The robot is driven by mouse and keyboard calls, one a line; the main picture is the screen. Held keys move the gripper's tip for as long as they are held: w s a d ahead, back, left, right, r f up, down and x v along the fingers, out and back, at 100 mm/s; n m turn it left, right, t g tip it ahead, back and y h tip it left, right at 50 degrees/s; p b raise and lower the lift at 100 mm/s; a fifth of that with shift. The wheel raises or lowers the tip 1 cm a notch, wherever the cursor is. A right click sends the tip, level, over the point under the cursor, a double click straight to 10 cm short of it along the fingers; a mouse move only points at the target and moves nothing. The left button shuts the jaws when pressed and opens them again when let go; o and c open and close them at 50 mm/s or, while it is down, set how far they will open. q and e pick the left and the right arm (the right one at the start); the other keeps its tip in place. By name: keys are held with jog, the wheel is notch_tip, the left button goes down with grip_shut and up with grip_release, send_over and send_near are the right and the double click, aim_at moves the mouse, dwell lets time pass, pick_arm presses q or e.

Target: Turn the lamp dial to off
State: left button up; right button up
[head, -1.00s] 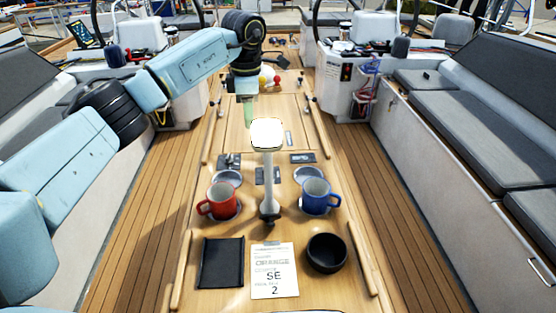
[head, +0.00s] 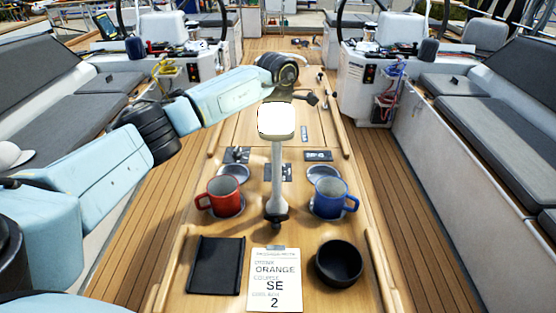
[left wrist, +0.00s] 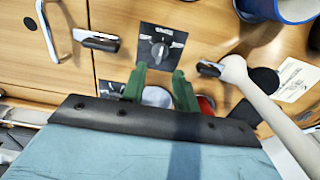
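The lamp (head: 277,120) stands upright on the table, with a bright white head and a pale post. In the left wrist view its post (left wrist: 262,98) slants down at the right. A dark plate with a round dial (left wrist: 160,48) lies just beyond my left fingertips. My left gripper (left wrist: 159,70) has its two green fingers apart, with nothing held between them. The fingers point at the dial plate, and I see no contact. In the head view the lamp head hides the fingers, and my left wrist is behind it. My right gripper is in neither view.
A red mug (head: 223,197) and a blue mug (head: 329,198) flank the lamp post. A black tray (head: 215,266), a paper note (head: 275,282) and a black bowl (head: 339,264) lie in front. Small dark panels (head: 318,156) lie behind the mugs.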

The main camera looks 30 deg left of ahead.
pick_arm(q)
notch_tip(320, 180, down, 6)
jog(key=shift+r, duration=0.1)
jog(key=shift+c, duration=0.4)
grip_shut()
